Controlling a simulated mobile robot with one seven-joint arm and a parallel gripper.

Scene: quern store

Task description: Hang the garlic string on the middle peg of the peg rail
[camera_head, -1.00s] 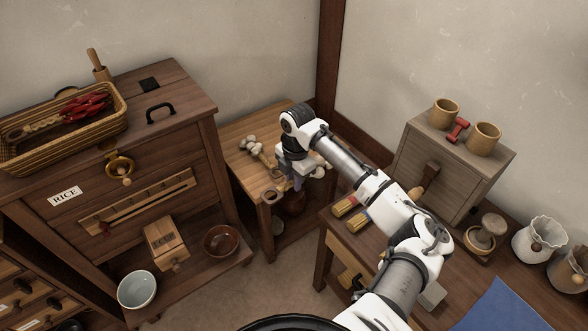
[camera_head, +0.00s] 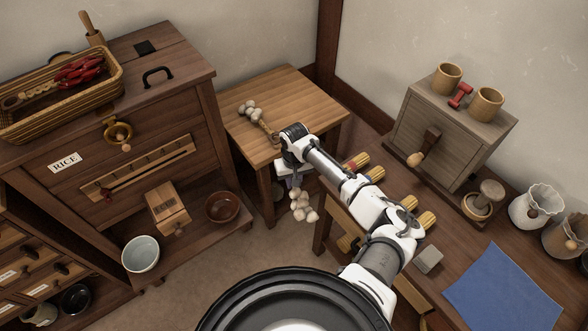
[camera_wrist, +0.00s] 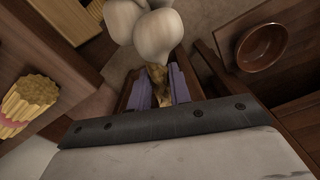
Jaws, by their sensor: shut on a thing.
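My gripper (camera_head: 296,182) is shut on the braid of a garlic string (camera_head: 304,206), whose pale bulbs hang below it in the head view. In the wrist view, my gripper's fingers (camera_wrist: 157,90) pinch the brown braid, with large white bulbs (camera_wrist: 150,28) just beyond. The held string is clear of the small table, in front of its edge.
Another garlic bunch (camera_head: 250,110) lies on the small table (camera_head: 290,90). An open shelf below the rail holds a wooden box (camera_head: 166,206), a brown bowl (camera_head: 222,206) and a pale bowl (camera_head: 140,253). A brass-ringed knob (camera_head: 118,134) juts out above the rail. Floor between is clear.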

